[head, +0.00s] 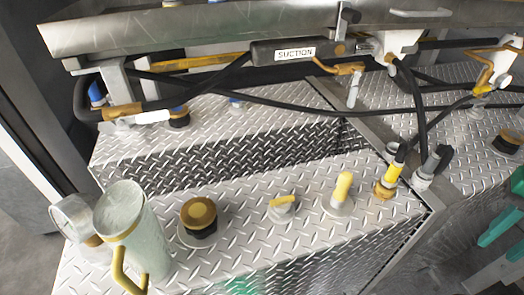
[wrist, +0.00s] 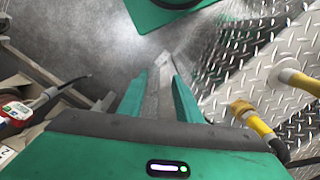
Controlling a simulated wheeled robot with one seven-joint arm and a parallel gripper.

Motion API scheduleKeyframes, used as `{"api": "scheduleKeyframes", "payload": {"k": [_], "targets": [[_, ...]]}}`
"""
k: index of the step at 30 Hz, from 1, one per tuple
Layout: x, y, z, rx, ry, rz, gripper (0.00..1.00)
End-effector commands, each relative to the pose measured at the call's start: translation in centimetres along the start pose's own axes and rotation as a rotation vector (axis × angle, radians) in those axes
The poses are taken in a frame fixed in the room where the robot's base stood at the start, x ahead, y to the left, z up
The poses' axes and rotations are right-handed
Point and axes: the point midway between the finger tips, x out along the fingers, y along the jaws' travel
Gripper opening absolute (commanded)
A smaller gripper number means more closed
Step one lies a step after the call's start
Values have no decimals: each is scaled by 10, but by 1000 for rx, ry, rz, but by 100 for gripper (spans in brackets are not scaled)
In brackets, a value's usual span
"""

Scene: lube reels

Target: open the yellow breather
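Two yellow-topped fittings stand on the near diamond-plate deck in the head view: a low cap with a flat yellow grip (head: 282,203) and an upright yellow cylinder (head: 343,186) on a pale round base. I cannot tell for certain which is the breather. A yellow cylinder (wrist: 300,80) also shows at the right edge of the wrist view. My gripper (wrist: 162,80) has its green fingers apart, with nothing clearly held between them. In the head view it is partly visible at the right edge (head: 505,222), away from both fittings.
A brown-gold cap (head: 199,213), a pale cylinder (head: 135,232) with a yellow handle and a gauge (head: 75,218) stand at left. A yellow hose fitting (head: 388,182) stands near the deck's right corner. Black hoses and a "SUCTION" bar (head: 297,52) cross behind.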

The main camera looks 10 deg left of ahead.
Motion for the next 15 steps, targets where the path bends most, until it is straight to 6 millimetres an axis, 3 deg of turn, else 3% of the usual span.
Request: {"api": "scheduleKeyframes", "payload": {"k": [9, 12, 15], "targets": [[0, 0, 0, 1, 0, 0, 31], [-5, 4, 8, -7, 10, -6, 51], [-8, -4, 5, -43, 13, -7, 51]]}}
